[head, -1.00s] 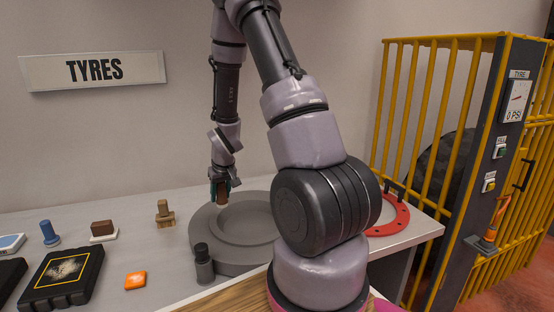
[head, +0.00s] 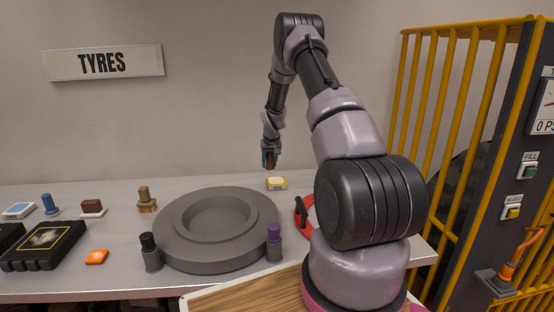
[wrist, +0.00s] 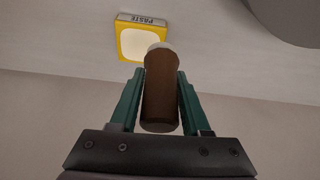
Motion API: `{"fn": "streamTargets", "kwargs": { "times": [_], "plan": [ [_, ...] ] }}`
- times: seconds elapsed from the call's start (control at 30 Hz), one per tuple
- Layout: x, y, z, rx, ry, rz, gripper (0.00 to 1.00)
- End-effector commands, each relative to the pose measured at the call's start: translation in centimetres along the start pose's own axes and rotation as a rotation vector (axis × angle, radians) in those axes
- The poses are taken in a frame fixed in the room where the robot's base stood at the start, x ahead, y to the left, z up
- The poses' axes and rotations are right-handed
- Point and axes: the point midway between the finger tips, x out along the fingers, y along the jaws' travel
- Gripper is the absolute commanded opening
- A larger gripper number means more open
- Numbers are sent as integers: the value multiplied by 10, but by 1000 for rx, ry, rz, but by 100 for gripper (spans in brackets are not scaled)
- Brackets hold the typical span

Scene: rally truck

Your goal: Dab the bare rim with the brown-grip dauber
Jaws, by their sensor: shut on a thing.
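My gripper (head: 268,160) is shut on the brown-grip dauber (wrist: 160,92), its green fingers on either side of the brown handle. The dauber's pale tip points away from the wrist, toward the yellow paste tin (wrist: 142,38). In the head view the tin (head: 277,183) sits on the bench just below and beside my gripper; I cannot tell whether the tip touches it. A large grey round piece with a raised inner ring (head: 180,228), seemingly the rim, lies flat at the bench's middle, left of my gripper. Its surface looks plain grey.
A black-capped bottle (head: 150,252) and a purple-capped bottle (head: 274,242) stand at its front edge. A red ring (head: 310,215) is partly hidden by my arm. A wooden stamp-like tool (head: 146,200), a brown block (head: 92,208) and an orange item (head: 97,257) lie left.

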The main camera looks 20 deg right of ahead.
Motion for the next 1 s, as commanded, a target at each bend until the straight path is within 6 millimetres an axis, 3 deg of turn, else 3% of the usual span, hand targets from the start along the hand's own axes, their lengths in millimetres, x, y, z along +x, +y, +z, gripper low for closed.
{"fn": "streamTargets", "kwargs": {
  "times": [0.1,0.27,0.57,1.0],
  "plan": [
    [15,24,-27,35,2,15,0],
    [22,38,-43,55,3,25,0],
    [35,39,-39,56,2,26,0],
    [74,39,-23,57,3,26,0]
  ]
}}
